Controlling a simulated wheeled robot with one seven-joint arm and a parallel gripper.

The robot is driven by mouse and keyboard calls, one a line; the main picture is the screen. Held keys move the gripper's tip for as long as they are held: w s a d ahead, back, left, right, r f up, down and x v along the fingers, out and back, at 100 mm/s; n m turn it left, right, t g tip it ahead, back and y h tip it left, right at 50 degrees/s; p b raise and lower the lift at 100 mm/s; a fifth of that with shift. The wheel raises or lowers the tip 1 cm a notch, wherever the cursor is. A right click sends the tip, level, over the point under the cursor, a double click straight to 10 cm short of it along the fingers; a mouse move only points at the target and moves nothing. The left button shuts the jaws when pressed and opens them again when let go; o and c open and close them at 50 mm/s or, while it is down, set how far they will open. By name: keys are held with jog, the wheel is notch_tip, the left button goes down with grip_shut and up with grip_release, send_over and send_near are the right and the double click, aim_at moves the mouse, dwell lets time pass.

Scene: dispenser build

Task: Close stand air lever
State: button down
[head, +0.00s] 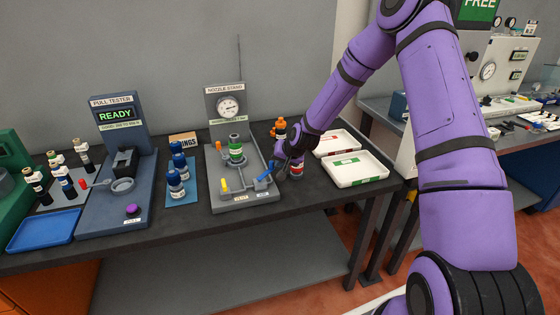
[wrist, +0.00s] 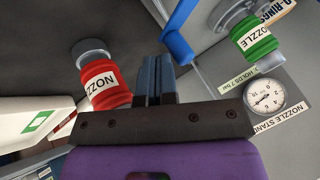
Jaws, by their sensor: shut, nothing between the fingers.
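The nozzle stand (head: 243,199) is a grey unit with a round gauge on its back plate, and a green-banded nozzle (head: 236,150) stands upright in it. The blue lever (head: 265,173) is at the stand's front right and points up toward my gripper. My gripper (head: 277,168) is shut and empty, just right of the lever. In the wrist view the closed fingertips (wrist: 157,65) are beside the blue lever (wrist: 178,40); I cannot tell whether they touch. The gauge (wrist: 264,97) shows there too, its reading too small to tell.
A red-banded nozzle (head: 296,168) stands close right of my gripper, and also shows in the wrist view (wrist: 103,82). An orange-topped bottle (head: 280,129) is behind. White trays (head: 357,181) lie to the right. A yellow lever (head: 224,185) is at the stand's front left.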

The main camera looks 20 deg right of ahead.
jog(key=shift+s+a, duration=0.1)
jog(key=shift+s, duration=0.35)
jog(key=v, duration=1)
jog(key=shift+s+r, duration=0.15)
jog(key=shift+r, duration=0.15)
